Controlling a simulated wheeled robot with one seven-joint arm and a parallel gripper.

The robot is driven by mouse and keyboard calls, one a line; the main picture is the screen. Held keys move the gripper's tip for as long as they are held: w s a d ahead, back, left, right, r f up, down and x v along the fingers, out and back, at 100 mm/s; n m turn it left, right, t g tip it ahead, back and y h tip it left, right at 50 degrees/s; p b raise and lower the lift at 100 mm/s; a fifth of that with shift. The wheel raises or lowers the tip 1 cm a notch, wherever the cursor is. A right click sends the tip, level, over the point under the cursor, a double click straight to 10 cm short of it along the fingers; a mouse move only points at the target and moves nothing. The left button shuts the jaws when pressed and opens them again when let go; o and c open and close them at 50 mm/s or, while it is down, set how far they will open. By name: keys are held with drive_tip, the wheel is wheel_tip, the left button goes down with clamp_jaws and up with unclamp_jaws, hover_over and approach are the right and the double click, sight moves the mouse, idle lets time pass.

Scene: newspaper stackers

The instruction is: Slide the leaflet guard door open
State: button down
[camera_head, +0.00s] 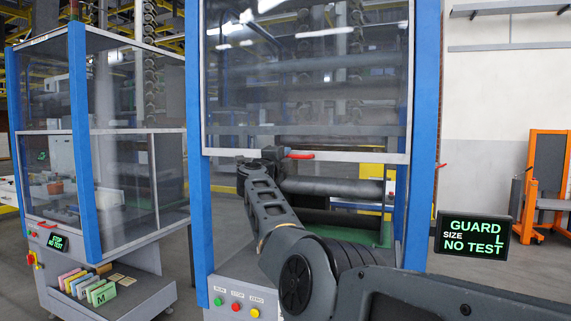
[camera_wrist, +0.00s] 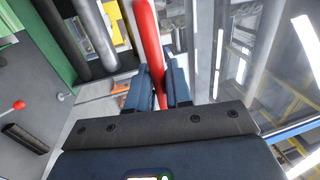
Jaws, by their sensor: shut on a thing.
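The guard door (camera_head: 300,85) is a clear panel in the blue-posted machine, with a pale bottom rail (camera_head: 355,157). Below the rail the front is open, showing dark rollers. A red handle (camera_head: 302,155) sits at the rail. My gripper (camera_head: 274,153) is at this handle, partly hidden by my arm. In the wrist view the red handle (camera_wrist: 149,45) runs between the two fingers of my gripper (camera_wrist: 160,84), which is shut on it. The clear panel (camera_wrist: 245,60) also shows at the right there.
A display (camera_head: 472,235) reads "GUARD SIZE L NO TEST". Push buttons (camera_head: 237,307) sit below the opening. A second guarded machine (camera_head: 110,150) stands left, with coloured cards (camera_head: 85,287) on its shelf. An orange stand (camera_head: 547,180) is far right.

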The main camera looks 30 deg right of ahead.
drive_tip(key=shift+r, duration=0.15)
drive_tip(key=c, duration=1.2)
unclamp_jaws()
drive_tip(key=shift+v, duration=3.85)
